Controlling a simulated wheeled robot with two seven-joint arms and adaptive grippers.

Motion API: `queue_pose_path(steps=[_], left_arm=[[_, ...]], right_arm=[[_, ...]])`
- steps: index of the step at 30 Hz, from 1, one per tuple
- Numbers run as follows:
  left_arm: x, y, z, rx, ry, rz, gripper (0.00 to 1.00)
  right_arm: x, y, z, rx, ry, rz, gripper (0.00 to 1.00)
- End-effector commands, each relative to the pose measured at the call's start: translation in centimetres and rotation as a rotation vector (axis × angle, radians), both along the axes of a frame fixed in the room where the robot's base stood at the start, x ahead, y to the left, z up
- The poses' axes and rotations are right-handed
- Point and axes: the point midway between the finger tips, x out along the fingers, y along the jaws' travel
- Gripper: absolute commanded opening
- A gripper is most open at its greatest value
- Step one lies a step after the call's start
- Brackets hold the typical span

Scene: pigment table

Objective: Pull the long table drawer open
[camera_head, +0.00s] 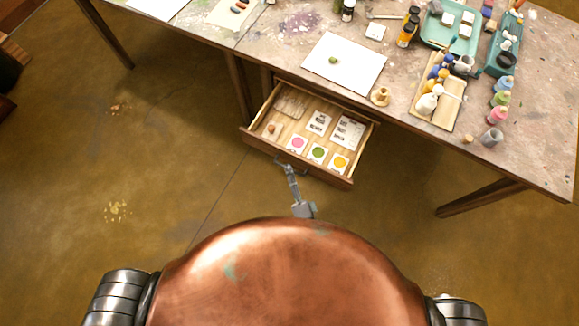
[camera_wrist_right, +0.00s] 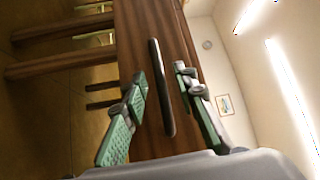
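The long wooden drawer (camera_head: 334,173) stands pulled out from under the table in the head view, its inside showing. In the right wrist view its brown front (camera_wrist_right: 147,20) carries a dark bar handle (camera_wrist_right: 161,85). My right gripper (camera_head: 285,164) is at the drawer front in the head view. In the wrist view the fingers of my right gripper (camera_wrist_right: 160,75) lie one on each side of the handle, apart, with a visible gap to the bar. I cannot tell how deep the bar sits between them. My left gripper is not in view.
The drawer holds cards with pink, green and yellow dots (camera_head: 318,153). The table top (camera_head: 285,40) carries a white sheet (camera_head: 345,65), a wooden tray (camera_head: 447,112), a teal box (camera_head: 437,37) and several bottles. A table leg (camera_head: 480,198) stands at right. The floor (camera_head: 180,150) is clear.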

Motion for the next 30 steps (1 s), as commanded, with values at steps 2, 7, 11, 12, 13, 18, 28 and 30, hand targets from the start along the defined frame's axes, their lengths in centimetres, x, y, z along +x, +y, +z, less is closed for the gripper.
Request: queue_pose_path(steps=[2, 7, 11, 12, 13, 18, 28, 30], left_arm=[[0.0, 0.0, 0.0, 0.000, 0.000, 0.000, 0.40], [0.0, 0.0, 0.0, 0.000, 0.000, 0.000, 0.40], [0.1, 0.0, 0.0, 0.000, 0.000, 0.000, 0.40], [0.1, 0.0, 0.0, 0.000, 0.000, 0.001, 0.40], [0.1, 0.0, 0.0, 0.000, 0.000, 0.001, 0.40], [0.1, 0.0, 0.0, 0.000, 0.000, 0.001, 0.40], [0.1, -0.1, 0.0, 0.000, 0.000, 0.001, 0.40], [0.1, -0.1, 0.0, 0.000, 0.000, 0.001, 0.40]], right_arm=[[-0.9, -0.4, -0.3, -0.002, 0.002, 0.000, 0.27], [-3.5, -1.5, -0.7, -0.003, 0.003, 0.001, 0.27], [-5.2, -2.3, -0.9, -0.002, 0.004, 0.000, 0.27], [-5.7, -2.4, -1.0, -0.002, 0.004, 0.000, 0.27], [-5.9, -2.5, -1.0, -0.002, 0.004, 0.000, 0.27], [-6.6, -2.7, -1.0, -0.001, 0.001, 0.001, 0.27], [-6.6, -2.8, -1.0, -0.001, 0.001, 0.001, 0.27], [-6.6, -2.8, -1.0, -0.001, 0.002, 0.000, 0.27]])
